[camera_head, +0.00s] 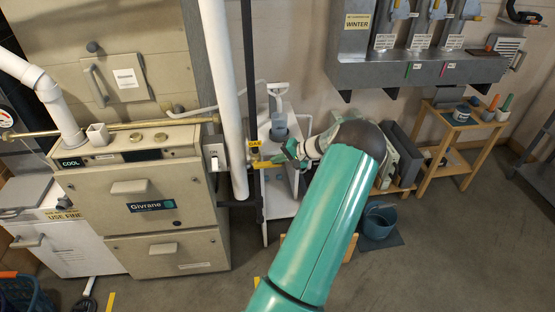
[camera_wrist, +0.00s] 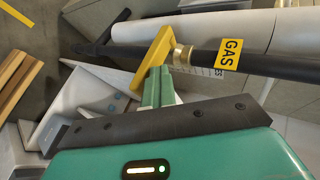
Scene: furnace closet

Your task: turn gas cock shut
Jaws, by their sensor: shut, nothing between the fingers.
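The gas cock has a yellow lever (camera_wrist: 153,58) on a brass body (camera_wrist: 182,56), set in a black pipe (camera_wrist: 275,64) with a yellow GAS label (camera_wrist: 229,54). In the wrist view the lever lies at a steep angle across the pipe. My gripper (camera_wrist: 158,82) is shut and empty, its green fingers right at the lever; whether they touch it I cannot tell. In the head view the lever (camera_head: 264,164) sticks out to the right from the upright black pipe (camera_head: 247,65), below the label (camera_head: 254,143), and my gripper (camera_head: 284,156) is beside it.
A white pipe (camera_head: 222,80) runs close left of the black pipe, with the furnace (camera_head: 150,200) beyond. A white stand (camera_head: 281,205) is behind my gripper. A blue bucket (camera_head: 378,222) and a wooden stand (camera_head: 462,150) are to the right. The floor at front right is clear.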

